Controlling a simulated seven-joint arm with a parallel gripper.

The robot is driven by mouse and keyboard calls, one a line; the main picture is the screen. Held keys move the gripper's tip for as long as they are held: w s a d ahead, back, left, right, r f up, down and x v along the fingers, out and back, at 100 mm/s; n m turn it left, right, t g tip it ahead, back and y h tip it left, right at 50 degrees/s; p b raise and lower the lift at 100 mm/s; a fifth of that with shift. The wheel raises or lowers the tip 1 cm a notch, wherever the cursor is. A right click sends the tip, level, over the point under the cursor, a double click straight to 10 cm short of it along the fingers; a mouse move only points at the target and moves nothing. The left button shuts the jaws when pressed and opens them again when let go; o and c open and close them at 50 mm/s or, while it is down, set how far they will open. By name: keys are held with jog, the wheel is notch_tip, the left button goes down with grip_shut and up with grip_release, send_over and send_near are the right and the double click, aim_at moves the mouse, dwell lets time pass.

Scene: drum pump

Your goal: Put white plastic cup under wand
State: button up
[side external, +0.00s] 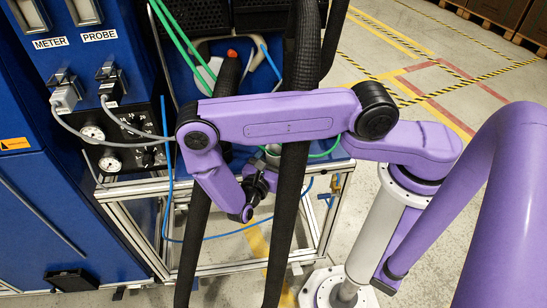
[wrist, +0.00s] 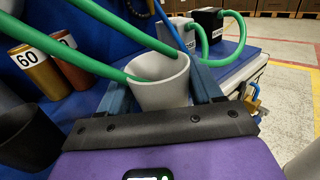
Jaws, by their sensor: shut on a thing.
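The white plastic cup (wrist: 160,92) is upright in the wrist view, between the two blue-grey fingers of my gripper (wrist: 163,70), which is shut on it. Green hoses (wrist: 95,68) reach the cup's mouth from the left; I cannot tell whether their ends are inside or behind the rim. In the side view a small pale part of the cup (side external: 272,151) shows behind my arm, and my gripper (side external: 262,182) is mostly hidden by dark hoses. I cannot clearly make out the wand.
Orange and red cylinders (wrist: 38,70), one marked 60, stand left of the cup. A black box (wrist: 208,22) with green hoses sits behind on the blue surface. Thick black hoses (side external: 290,200) hang in front of my gripper. A blue cabinet (side external: 60,200) with gauges stands left.

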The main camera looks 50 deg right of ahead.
aim_at(280, 152)
jog(key=shift+w+d, duration=0.2)
jog(key=shift+d, duration=1)
jog(key=shift+w+d, duration=0.2)
jog(key=shift+d, duration=1)
jog(key=shift+w+d, duration=0.2)
jog(key=shift+d, duration=1)
jog(key=shift+f, duration=0.55)
jog(key=o, duration=0.8)
jog(key=shift+s+a+f, duration=0.1)
jog(key=shift+s+a, duration=0.1)
jog(key=shift+a, duration=0.7)
jog(key=shift+s+a, duration=0.15)
jog(key=shift+a, duration=0.75)
jog(key=shift+s+a, duration=0.3)
jog(key=shift+a, duration=0.75)
jog(key=shift+s+a, duration=0.25)
jog(key=shift+a, duration=0.85)
jog(key=shift+s+a, duration=0.3)
jog(key=shift+a, duration=0.75)
